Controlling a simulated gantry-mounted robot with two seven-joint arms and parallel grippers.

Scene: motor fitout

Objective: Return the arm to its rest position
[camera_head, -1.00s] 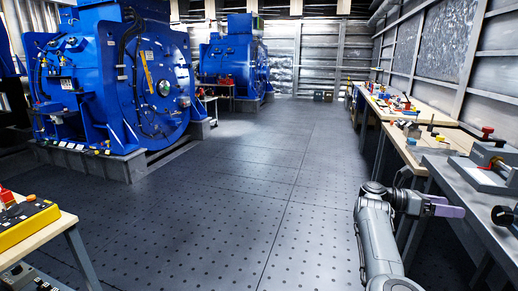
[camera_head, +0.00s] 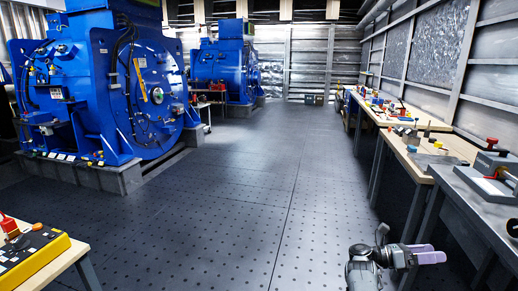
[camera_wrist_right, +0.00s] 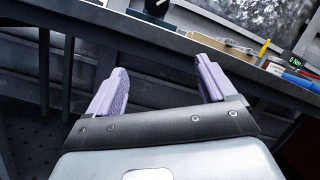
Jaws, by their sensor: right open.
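My right gripper (camera_head: 428,255) is low at the bottom right of the head view, in front of the grey workbench (camera_head: 462,182) and below its top. Its two purple fingers also show in the right wrist view (camera_wrist_right: 160,88), spread apart with nothing between them. Beyond the fingers, the wrist view shows the bench edge and the dark space under it. My left gripper is not in view.
Wooden benches with small parts (camera_head: 400,118) run along the right wall. A yellow control box (camera_head: 40,262) sits on a table at the lower left. Large blue motors (camera_head: 105,85) stand at the left and back. The dark perforated floor (camera_head: 240,200) is clear in the middle.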

